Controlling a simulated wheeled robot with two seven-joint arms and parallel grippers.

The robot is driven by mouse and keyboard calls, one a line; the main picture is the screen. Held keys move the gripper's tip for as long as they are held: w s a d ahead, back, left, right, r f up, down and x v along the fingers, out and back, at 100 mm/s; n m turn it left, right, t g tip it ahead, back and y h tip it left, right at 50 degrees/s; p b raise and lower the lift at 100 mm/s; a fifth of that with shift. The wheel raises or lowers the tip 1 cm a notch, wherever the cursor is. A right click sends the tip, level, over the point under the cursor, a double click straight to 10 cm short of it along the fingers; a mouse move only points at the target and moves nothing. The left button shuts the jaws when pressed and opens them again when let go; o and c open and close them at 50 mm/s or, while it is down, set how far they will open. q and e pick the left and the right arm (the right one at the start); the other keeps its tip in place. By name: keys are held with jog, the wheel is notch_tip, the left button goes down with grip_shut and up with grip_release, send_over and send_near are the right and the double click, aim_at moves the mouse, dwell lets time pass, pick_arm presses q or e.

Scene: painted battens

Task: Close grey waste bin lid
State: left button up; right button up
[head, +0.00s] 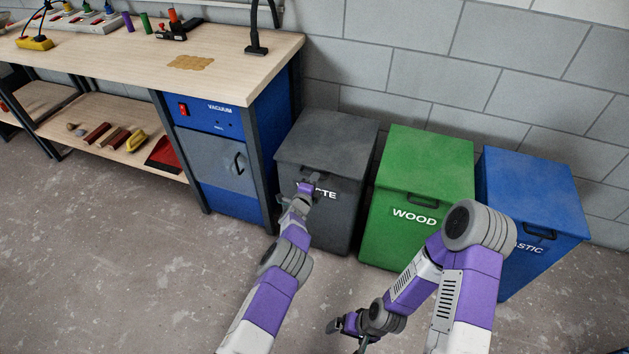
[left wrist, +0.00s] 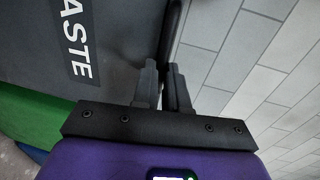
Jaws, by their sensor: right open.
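The grey waste bin (head: 332,215) stands beside the workbench, its white label partly covered by my left gripper. Its grey lid (head: 330,138) lies flat across the top and looks down. My left gripper (head: 313,182) is at the front edge of the lid, by the handle. In the left wrist view, its two fingers (left wrist: 163,82) are close together, with the dark lid handle (left wrist: 174,35) between their tips. The label "ASTE" shows on the bin front (left wrist: 115,60). My right gripper (head: 340,325) is open and empty, low over the floor.
The green wood bin (head: 405,235) and blue plastic bin (head: 535,195) stand to the right, lids down; my right arm partly covers the blue one. The workbench (head: 140,65) with a blue vacuum cabinet (head: 215,190) is on the left. The floor (head: 130,260) in front is clear.

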pick_arm(q)
jog(key=o, duration=0.5)
jog(key=f, duration=0.3)
jog(key=shift+s+a+f+g, duration=0.1)
jog(key=shift+s+f+g, duration=0.05)
jog(key=shift+s+g, duration=0.15)
jog(key=shift+c, duration=0.2)
jog(key=r+p+v, duration=0.1)
jog(key=p+v, duration=0.3)
jog(key=v, duration=0.3)
jog(key=shift+r, duration=0.2)
